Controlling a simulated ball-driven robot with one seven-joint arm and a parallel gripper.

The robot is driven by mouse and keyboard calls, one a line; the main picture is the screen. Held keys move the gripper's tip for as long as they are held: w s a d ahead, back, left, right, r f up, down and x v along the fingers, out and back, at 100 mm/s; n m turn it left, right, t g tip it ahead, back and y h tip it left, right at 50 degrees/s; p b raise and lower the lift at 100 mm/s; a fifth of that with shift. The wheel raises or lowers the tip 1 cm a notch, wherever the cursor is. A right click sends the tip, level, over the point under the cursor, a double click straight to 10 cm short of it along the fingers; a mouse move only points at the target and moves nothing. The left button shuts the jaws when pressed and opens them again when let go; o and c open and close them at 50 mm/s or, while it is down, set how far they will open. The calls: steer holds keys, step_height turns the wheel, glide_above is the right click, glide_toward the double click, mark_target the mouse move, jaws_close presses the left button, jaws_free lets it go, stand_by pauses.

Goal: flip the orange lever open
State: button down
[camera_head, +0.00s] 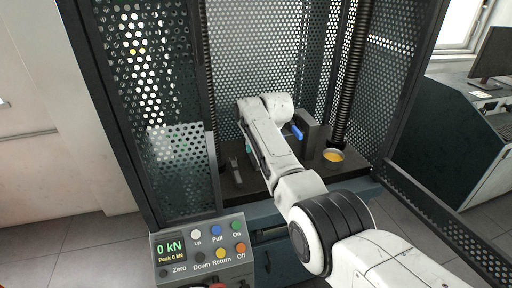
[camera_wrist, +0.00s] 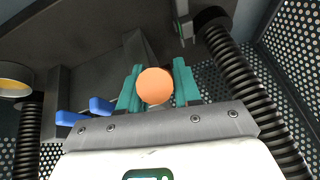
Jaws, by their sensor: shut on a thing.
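The orange lever shows in the wrist view only as a round orange end (camera_wrist: 154,88); the rest of it is hidden. My gripper (camera_wrist: 157,74) has its two teal fingers on either side of this orange end and is shut on it. In the head view my white arm reaches into the testing machine and covers the orange lever and most of the gripper. How far the lever is turned cannot be seen.
Blue levers (camera_wrist: 100,106) stand left of my gripper in the wrist view; one blue lever (camera_head: 297,132) shows in the head view. A round dish with yellow content (camera_head: 333,155) is at the right. Threaded columns (camera_wrist: 250,95) and perforated guards (camera_head: 155,90) enclose the space. A button panel (camera_head: 203,252) stands in front.

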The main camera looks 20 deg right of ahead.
steer(key=shift+w+r, duration=0.1)
steer(key=shift+r, duration=0.1)
steer(key=c, duration=1.1)
jaws_free()
steer(key=shift+o, duration=1.2)
steer(key=shift+f, duration=0.1)
steer(key=v, duration=1)
steer(key=shift+s+r, duration=0.25)
